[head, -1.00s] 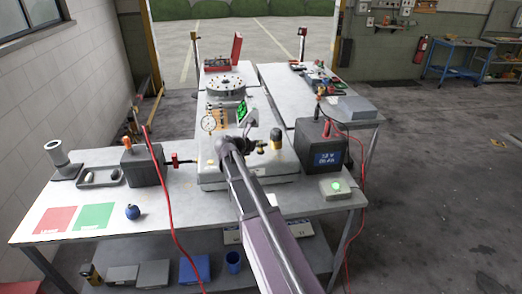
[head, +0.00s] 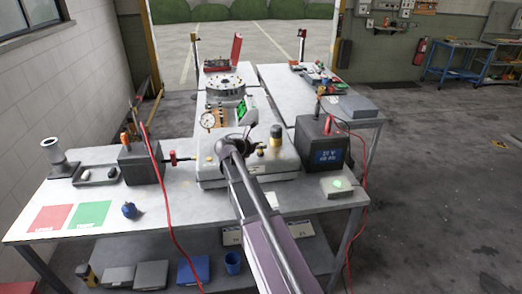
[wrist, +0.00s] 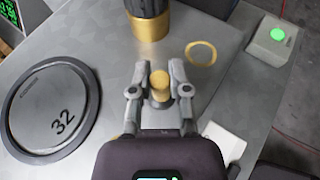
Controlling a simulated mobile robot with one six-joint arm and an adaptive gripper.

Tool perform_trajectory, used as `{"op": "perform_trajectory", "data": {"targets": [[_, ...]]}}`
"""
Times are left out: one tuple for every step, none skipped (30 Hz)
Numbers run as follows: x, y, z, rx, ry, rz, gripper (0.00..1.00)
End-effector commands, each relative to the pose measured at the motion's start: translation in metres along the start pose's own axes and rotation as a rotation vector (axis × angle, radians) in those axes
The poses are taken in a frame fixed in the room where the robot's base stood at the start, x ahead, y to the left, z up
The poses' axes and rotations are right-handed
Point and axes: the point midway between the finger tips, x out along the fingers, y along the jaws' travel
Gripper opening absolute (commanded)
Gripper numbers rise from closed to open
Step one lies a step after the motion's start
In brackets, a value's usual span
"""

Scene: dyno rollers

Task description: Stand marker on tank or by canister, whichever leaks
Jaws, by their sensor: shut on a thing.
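In the wrist view my gripper (wrist: 160,93) is shut on a short brass-coloured cylinder (wrist: 160,80), held upright between the fingertips, over a grey surface. Whether its lower end touches the surface is hidden. A dark canister-like piece with a gold band (wrist: 150,27) stands just beyond it; it also shows in the head view (head: 276,136). A flat yellow ring (wrist: 201,53) lies to the right of the fingers. A round dark plate marked 32 (wrist: 52,108) lies to the left. I cannot tell which part is the tank, and no leak is clear.
A black box with a blue display (head: 322,148) and a box with a green light (head: 337,186) stand right. A dial gauge (head: 208,120) and a green screen (head: 246,112) stand behind. Red (head: 50,218) and green (head: 90,214) pads and a blue ball (head: 129,210) lie left.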

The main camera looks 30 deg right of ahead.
Motion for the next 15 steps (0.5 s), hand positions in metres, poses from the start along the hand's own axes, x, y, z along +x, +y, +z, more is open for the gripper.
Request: {"op": "perform_trajectory", "data": {"targets": [[0.0008, 0.0001, -0.0024, 0.0, 0.0, 0.0, 0.0], [0.0009, 0.0, -0.0024, 0.0, 0.0, 0.0, 0.0], [0.0008, 0.0001, -0.0023, 0.0, 0.0, 0.0, 0.0], [0.0007, 0.0001, -0.0022, 0.0, 0.0, 0.0, 0.0], [0.0006, 0.0001, -0.002, 0.0, 0.0, 0.0, 0.0], [0.0005, 0.0001, -0.0018, 0.0, 0.0, 0.0, 0.0], [0.0005, 0.0001, -0.0017, 0.0, 0.0, 0.0, 0.0], [0.0005, 0.0001, -0.0017, 0.0, 0.0, 0.0, 0.0], [0.0005, 0.0001, -0.0017, 0.0, 0.0, 0.0, 0.0], [0.0004, 0.0001, -0.0017, 0.0, 0.0, 0.0, 0.0], [0.0005, 0.0001, -0.0018, 0.0, 0.0, 0.0, 0.0], [0.0007, 0.0001, -0.0024, 0.0, 0.0, 0.0, 0.0], [0.001, 0.0001, -0.0031, 0.0, 0.0, 0.0, 0.0], [0.0014, 0.0001, -0.004, 0.0, 0.0, 0.0, 0.0], [0.0018, 0.0001, -0.005, 0.0, 0.0, 0.0, 0.0]]}}
